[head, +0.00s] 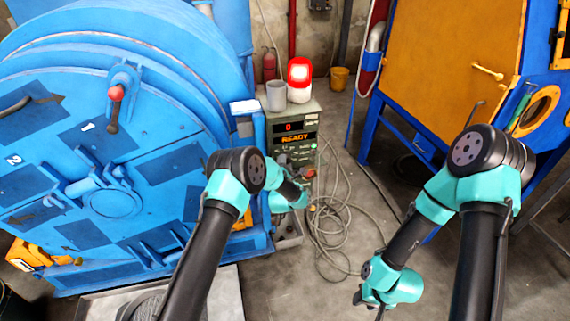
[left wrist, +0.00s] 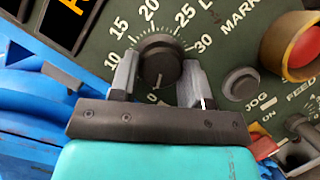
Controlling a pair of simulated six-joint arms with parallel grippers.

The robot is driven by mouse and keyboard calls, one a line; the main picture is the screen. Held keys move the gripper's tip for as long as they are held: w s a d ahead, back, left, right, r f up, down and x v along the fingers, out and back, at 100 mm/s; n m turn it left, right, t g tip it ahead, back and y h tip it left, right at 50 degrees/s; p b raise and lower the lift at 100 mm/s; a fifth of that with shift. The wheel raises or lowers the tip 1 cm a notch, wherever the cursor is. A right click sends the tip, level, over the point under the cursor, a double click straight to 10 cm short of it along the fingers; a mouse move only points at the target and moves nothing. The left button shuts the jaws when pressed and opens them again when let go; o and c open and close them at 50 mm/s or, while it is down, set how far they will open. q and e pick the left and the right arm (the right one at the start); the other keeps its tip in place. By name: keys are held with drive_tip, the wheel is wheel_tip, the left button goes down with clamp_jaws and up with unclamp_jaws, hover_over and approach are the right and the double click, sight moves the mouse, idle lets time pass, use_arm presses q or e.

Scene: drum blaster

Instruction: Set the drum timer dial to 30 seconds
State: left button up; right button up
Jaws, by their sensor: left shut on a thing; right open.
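The black timer dial (left wrist: 160,58) sits on the dark green control panel (left wrist: 232,52) in the left wrist view. Its white pointer mark faces down, close to the 0 of the printed scale. The 30 mark (left wrist: 204,44) is to the dial's right. My left gripper (left wrist: 160,78) is shut on the dial, one finger on each side. In the head view my left gripper (head: 304,198) is at the front of the control box (head: 295,130), and I cannot make out the dial there. My right gripper (head: 369,299) is open and empty, low above the floor.
A red button (left wrist: 305,45) and a grey jog button (left wrist: 241,83) are right of the dial. The box display reads 0 and READY. The blue drum machine (head: 110,150) is left; cables (head: 335,225) lie on the floor.

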use_arm(q)
drive_tip(key=m+g+y, duration=0.2)
drive_tip(key=m, duration=0.6)
drive_tip(key=m+g+y, duration=0.3)
drive_tip(key=m, duration=0.4)
drive_tip(key=d+r+m+g+y, duration=0.1)
drive_tip(key=m+g+y, duration=0.1)
drive_tip(key=m, duration=0.6)
drive_tip(key=shift+w+m+g, duration=0.15)
drive_tip(key=shift+m+g, duration=0.15)
drive_tip(key=shift+g, duration=0.2)
drive_tip(key=m+y, duration=0.1)
drive_tip(key=m, duration=0.1)
drive_tip(key=m+y, duration=0.2)
drive_tip(key=shift+d+f, duration=0.1)
drive_tip(key=shift+d, duration=0.1)
drive_tip(key=m+y, duration=0.1)
drive_tip(key=m, duration=0.1)
drive_tip(key=m+t+y, duration=0.1)
drive_tip(key=m, duration=0.2)
drive_tip(key=shift+w+f, duration=0.1)
drive_tip(key=shift+f, duration=0.1)
drive_tip(key=m+t, duration=0.1)
drive_tip(key=m, duration=0.2)
drive_tip(key=m+t+y, duration=0.1)
drive_tip(key=m, duration=0.2)
drive_tip(key=shift+f, duration=0.15)
idle(0.4)
drive_tip(key=o, duration=0.9)
